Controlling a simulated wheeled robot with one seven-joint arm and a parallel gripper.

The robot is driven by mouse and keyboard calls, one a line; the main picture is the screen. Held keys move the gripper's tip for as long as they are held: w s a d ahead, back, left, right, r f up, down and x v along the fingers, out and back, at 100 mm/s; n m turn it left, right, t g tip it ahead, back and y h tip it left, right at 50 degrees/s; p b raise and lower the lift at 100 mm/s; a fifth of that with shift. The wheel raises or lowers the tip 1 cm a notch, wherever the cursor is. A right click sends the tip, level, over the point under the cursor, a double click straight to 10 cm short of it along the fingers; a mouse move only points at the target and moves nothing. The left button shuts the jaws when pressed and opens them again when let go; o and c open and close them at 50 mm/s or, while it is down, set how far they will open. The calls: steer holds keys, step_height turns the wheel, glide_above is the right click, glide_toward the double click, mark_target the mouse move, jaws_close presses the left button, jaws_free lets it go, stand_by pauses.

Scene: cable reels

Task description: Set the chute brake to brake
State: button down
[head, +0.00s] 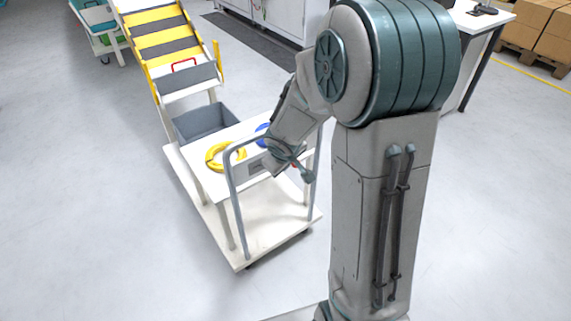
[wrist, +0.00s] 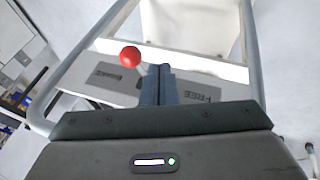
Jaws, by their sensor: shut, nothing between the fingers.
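The chute brake lever's red ball knob (wrist: 130,57) shows in the wrist view, on the side of the grey plate (wrist: 180,88) marked BRAKE. The word FREE is on the plate's other side, to the right. My gripper (wrist: 159,70) is shut and empty, its fingers over the plate between the two words. The knob is just left of the fingertips, with a small gap visible in the picture. The lever's foot is not clear. In the head view the chute (head: 168,42) slopes down to the cart, and my wrist hides most of the brake.
The white cart (head: 250,240) has a grey tube rail (head: 232,195) close around my gripper. A yellow ring (head: 213,157), a partly hidden blue ring (head: 262,130) and a grey bin (head: 205,120) are on it. Cardboard boxes (head: 545,30) stand far right. The floor at left is clear.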

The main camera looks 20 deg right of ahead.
steer(key=shift+a+r, duration=0.1)
steer(key=s+d+p+v, duration=0.1)
steer(key=p+v, duration=0.5)
steer(key=v, duration=0.7)
steer(key=shift+s+f+p, duration=0.3)
steer(key=shift+f+p, duration=0.05)
